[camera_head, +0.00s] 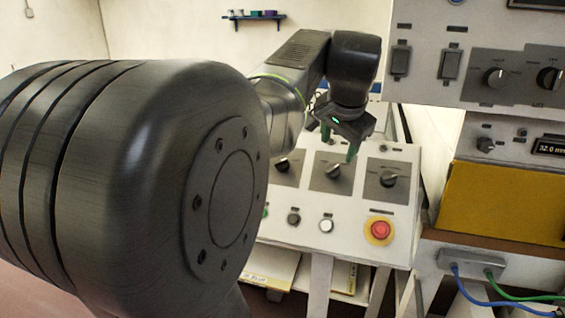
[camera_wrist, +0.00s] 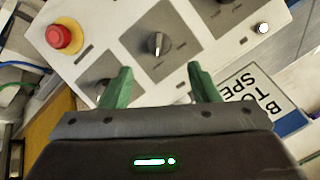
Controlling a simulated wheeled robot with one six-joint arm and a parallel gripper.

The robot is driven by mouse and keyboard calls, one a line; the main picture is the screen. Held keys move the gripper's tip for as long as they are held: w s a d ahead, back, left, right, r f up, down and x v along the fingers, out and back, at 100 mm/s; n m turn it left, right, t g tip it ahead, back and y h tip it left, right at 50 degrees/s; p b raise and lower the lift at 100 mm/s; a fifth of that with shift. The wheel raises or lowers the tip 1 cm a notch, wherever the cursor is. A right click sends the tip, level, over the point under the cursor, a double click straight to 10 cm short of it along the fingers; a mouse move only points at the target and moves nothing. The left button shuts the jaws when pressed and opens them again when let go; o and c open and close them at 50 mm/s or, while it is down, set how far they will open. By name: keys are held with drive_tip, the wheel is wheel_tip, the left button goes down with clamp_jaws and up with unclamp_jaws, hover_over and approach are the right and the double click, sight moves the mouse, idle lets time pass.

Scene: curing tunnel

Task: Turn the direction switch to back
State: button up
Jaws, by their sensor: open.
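A sloped white control panel (camera_head: 300,222) carries three rotary switches on grey plates. Their lettering is too small to read, so I cannot tell which is the direction switch. The left switch (camera_head: 283,165), middle switch (camera_head: 333,171) and right switch (camera_head: 388,179) show in the head view. In the wrist view the middle switch (camera_wrist: 157,43) lies ahead of the gap between my fingers, its pale pointer visible. The right switch (camera_wrist: 103,85) is partly behind one finger. My gripper (camera_head: 339,146) has green fingers, open and empty, near the middle switch; they also show in the wrist view (camera_wrist: 159,72).
A red emergency button (camera_head: 380,229) on a yellow ring and small push buttons (camera_head: 326,226) sit on the panel's lower part. A cabinet with more knobs (camera_head: 494,76) rises at the right, above a yellow box (camera_head: 500,203). A small shelf (camera_head: 254,16) hangs behind.

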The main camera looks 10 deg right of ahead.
sight(334, 166)
drive_tip(key=x, duration=0.9)
drive_tip(key=shift+b, duration=0.3)
drive_tip(key=c, duration=1)
